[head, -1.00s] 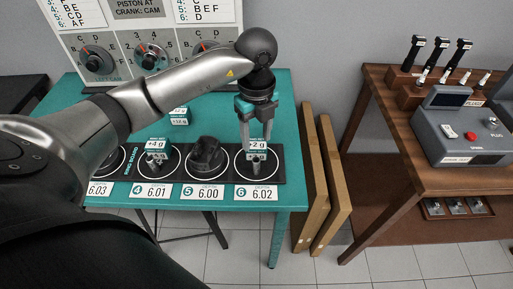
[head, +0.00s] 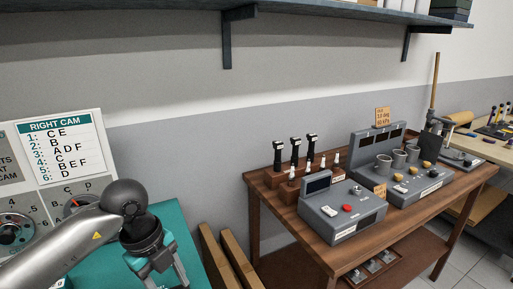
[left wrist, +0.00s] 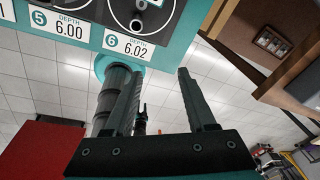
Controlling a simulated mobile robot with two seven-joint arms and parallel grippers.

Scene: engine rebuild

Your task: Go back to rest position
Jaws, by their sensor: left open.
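My left gripper (head: 168,284) is at the lower left of the head view, over the teal table (head: 184,225), with its fingertips at the bottom edge. In the left wrist view its two fingers (left wrist: 160,85) stand apart with nothing between them. The ring board (left wrist: 180,14) with the labels 5, 6.00 and 6, 6.02 shows beyond the fingers, at the top of that view. My right gripper is in neither view.
A wooden table (head: 262,225) to the right carries grey consoles (head: 345,222) and a rack of upright black-topped tools (head: 296,160). Wooden boards (head: 228,258) lean between the tables. A shelf (head: 270,18) is above. A "RIGHT CAM" panel (head: 62,140) stands at left.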

